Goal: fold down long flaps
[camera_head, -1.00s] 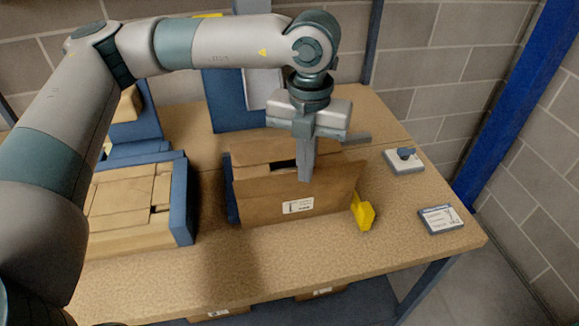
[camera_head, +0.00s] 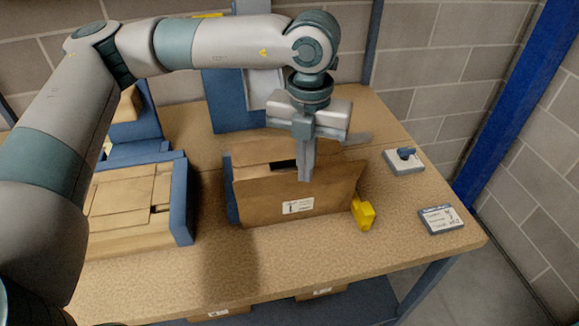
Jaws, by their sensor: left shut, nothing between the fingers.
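A brown cardboard box (camera_head: 270,207) with a white label stands on the table. Its near long flap (camera_head: 335,188) stands up and leans a little outward. Its far flap (camera_head: 262,152) lies at the back of the opening, partly hidden by my gripper. A dark gap (camera_head: 283,165) shows between the flaps. My left gripper (camera_head: 305,178) points straight down at the near flap's upper edge, its fingers shut and empty. I cannot tell whether it touches the flap. My right gripper is not in view.
The table (camera_head: 300,255) is clear in front of the box. Blue bins with flat cardboard (camera_head: 125,200) stand left. A yellow block (camera_head: 363,214) sits at the box's right corner. A switch box (camera_head: 404,161) and a small labelled device (camera_head: 440,219) lie right. A blue post (camera_head: 515,110) rises beyond.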

